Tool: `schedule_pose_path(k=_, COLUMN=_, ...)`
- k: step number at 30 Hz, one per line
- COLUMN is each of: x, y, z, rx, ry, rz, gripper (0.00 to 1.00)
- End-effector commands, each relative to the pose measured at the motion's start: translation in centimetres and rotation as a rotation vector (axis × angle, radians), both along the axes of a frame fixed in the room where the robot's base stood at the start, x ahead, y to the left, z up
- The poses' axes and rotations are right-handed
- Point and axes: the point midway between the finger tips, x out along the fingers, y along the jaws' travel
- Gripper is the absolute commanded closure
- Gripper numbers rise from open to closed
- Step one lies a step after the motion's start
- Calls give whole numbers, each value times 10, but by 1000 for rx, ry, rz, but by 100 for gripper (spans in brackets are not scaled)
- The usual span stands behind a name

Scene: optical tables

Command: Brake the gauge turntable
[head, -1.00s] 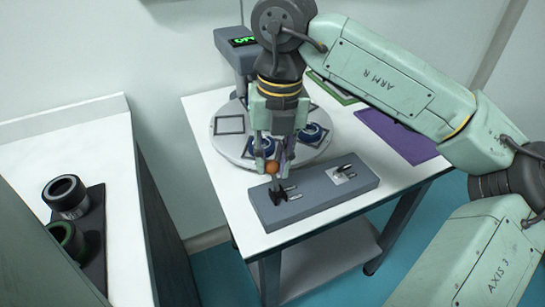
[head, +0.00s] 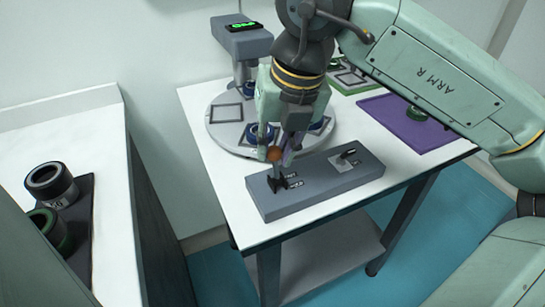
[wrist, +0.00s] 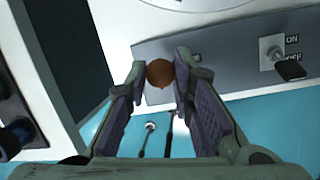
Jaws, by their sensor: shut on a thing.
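The grey control box (head: 325,189) lies at the table's front edge. A lever on a black base (head: 277,184) stands at its left end, topped by an orange-brown ball knob (head: 275,154). My gripper (head: 275,151) is shut on this knob, which also shows between the fingertips in the wrist view (wrist: 160,73). The lever's small labels are too small to read or partly hidden. The round turntable (head: 217,134) stands behind the box, carrying blue rings and square frames, partly hidden by my gripper. The gauge (head: 241,39) with its green display rises behind it.
A toggle switch (head: 348,154) stands at the box's right end; the wrist view shows its ON and OFF labels. A purple mat (head: 392,118) with a green ring lies right. Black cylinders (head: 50,184) stand on a dark tray on the left counter.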

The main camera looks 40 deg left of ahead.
Motion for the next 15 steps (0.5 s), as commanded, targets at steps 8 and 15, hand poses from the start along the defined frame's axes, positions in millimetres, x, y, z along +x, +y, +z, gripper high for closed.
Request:
schedule_pose_path(k=8, x=-8, y=-18, z=-11, rx=231, ry=-139, rz=-6, gripper=100)
schedule_pose_path(k=15, x=-16, y=-31, z=-14, rx=421, ry=-250, rz=-5, gripper=100)
